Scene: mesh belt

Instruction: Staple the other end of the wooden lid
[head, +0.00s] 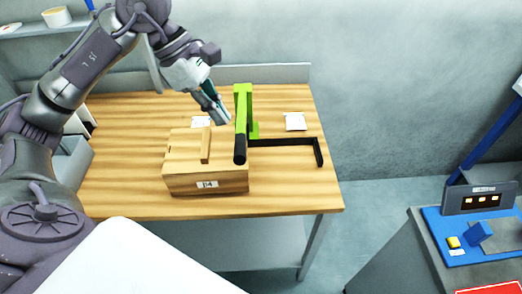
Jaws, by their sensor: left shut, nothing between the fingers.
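A wooden box (207,182) with a label on its front stands on the wooden table. Its wooden lid (183,148) lies on top, with a raised wooden bar across it. A green stapler-like tool (242,105) with a black handle end stands at the box's right side, and a black bracket reaches right from it. My left gripper (224,118) is shut and empty, above the back of the box, just left of the green tool. I cannot tell whether it touches the tool. My right gripper is not in view.
The wooden table (120,195) has free room left of the box and at its front right. White cards (295,121) lie toward the back. A grey stand (400,260) with a blue panel stands at the right, apart from the table.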

